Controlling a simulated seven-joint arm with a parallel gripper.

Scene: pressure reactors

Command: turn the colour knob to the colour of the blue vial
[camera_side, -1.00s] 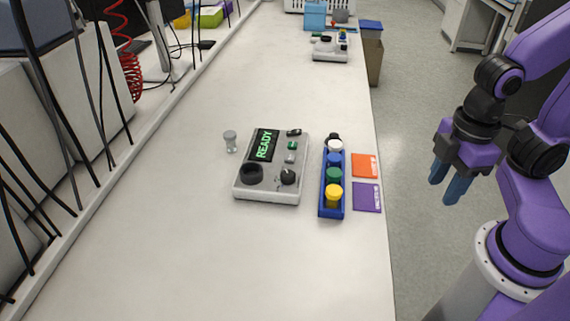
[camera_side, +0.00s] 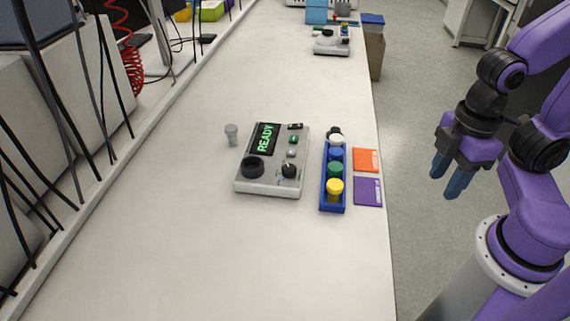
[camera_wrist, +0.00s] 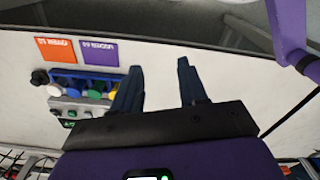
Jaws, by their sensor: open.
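The grey reactor box (camera_side: 270,189) stands on the bench, its screen reading READY. It has a large black knob (camera_side: 253,167) and a smaller black knob with a light pointer mark (camera_side: 289,170); which one is the colour knob, and its setting, I cannot tell. The blue vial (camera_side: 336,154) stands in a blue rack (camera_side: 333,207) right of the box, between white-capped and green-capped vials. My gripper (camera_side: 447,182) is open and empty, beyond the bench's right edge, well apart from the box. In the wrist view, its fingers (camera_wrist: 160,66) stand apart, with the rack (camera_wrist: 85,76) to their left.
The near bench is clear. Another device (camera_side: 332,42) stands far back.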

